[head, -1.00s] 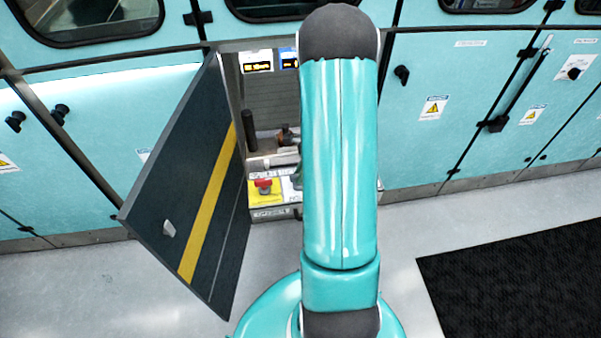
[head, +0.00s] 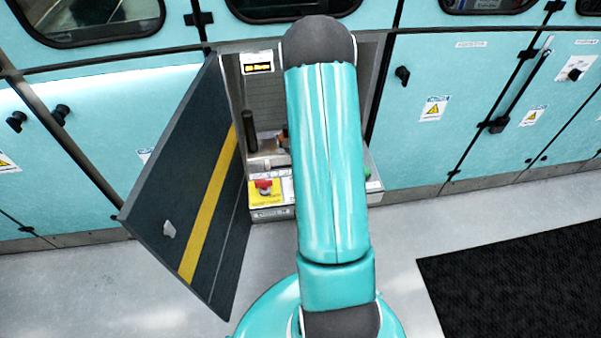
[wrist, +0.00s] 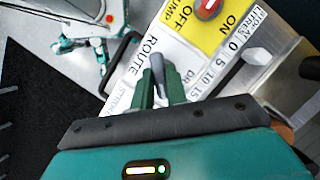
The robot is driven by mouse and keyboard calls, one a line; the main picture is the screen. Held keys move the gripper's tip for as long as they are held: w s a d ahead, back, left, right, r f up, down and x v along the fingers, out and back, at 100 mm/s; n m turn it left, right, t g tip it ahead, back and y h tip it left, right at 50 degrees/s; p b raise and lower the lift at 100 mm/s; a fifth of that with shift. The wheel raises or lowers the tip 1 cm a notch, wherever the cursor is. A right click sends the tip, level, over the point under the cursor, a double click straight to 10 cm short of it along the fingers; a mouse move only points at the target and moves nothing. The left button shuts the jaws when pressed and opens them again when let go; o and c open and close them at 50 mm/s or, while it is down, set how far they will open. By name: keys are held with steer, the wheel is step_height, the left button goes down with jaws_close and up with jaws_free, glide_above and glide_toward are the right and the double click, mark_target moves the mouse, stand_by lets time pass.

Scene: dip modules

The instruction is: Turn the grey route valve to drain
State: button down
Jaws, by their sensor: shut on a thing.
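The grey route valve (wrist: 157,65) shows in the wrist view as a grey handle on a white panel, beside the printed word ROUTE. A label starting with "DR" lies right of the handle, partly covered by a finger. My gripper (wrist: 160,86) has its green fingers on either side of the handle and is shut on it. The handle's lower part is hidden between the fingers. In the head view my arm covers the valve and the gripper.
A red pump knob (wrist: 207,7) on a yellow plate is close by; it also shows in the head view (head: 263,185). A grey lever (wrist: 258,55) stands beside a litres scale. The dark open door (head: 190,185) bounds the bay's left side. A black mat (head: 520,280) lies right.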

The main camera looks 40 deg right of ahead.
steer(key=n, duration=0.2)
steer(key=n+g, duration=0.1)
steer(key=n, duration=0.1)
steer(key=shift+w+a+n+g+h, duration=0.1)
steer(key=shift+w+n+g+h, duration=0.05)
steer(key=shift+n+g+h, duration=0.15)
steer(key=shift+w+n+g+h, duration=0.1)
steer(key=shift+n+g+h, duration=0.45)
steer(key=shift+n, duration=1.45)
steer(key=c, duration=1.4)
jaws_free()
steer(key=shift+r, duration=0.1)
steer(key=v, duration=1.3)
steer(key=shift+r, duration=0.3)
